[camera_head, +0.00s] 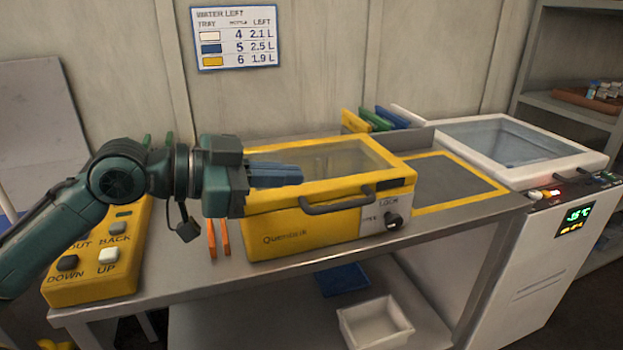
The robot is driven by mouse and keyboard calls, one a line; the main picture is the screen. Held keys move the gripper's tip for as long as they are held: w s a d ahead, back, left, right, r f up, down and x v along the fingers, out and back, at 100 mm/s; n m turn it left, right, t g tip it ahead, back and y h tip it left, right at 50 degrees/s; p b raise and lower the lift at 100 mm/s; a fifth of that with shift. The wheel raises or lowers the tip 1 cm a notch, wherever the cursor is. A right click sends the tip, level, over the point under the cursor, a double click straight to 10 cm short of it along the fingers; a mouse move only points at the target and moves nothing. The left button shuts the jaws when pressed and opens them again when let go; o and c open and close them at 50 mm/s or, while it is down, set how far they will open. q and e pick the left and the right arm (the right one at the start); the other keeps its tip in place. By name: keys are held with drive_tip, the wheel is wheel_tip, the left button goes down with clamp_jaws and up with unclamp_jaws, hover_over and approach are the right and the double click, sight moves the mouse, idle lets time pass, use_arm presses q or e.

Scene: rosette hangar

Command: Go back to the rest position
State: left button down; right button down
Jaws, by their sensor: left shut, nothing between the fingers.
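My left arm comes in from the left, and my left gripper (298,175) is in front of the yellow box (300,236) labelled "Quench". The gripper points right and its fingers are shut with nothing between them. The fingers overlap the box's left top area in the picture; I cannot tell whether they touch it. The box has a clear lid, which is closed, a dark front handle (337,203) and a lock knob (393,221). My right gripper does not show.
A yellow button panel (92,292) stands at the bench's left end. A yellow-edged dark mat (450,182) lies right of the box. A white chest (560,170) with a clear lid and display stands at the right. A white bin (375,322) sits below the bench (180,293).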

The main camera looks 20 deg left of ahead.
use_arm(q)
drive_tip(key=shift+s+a, duration=0.4)
drive_tip(key=shift+s, duration=0.05)
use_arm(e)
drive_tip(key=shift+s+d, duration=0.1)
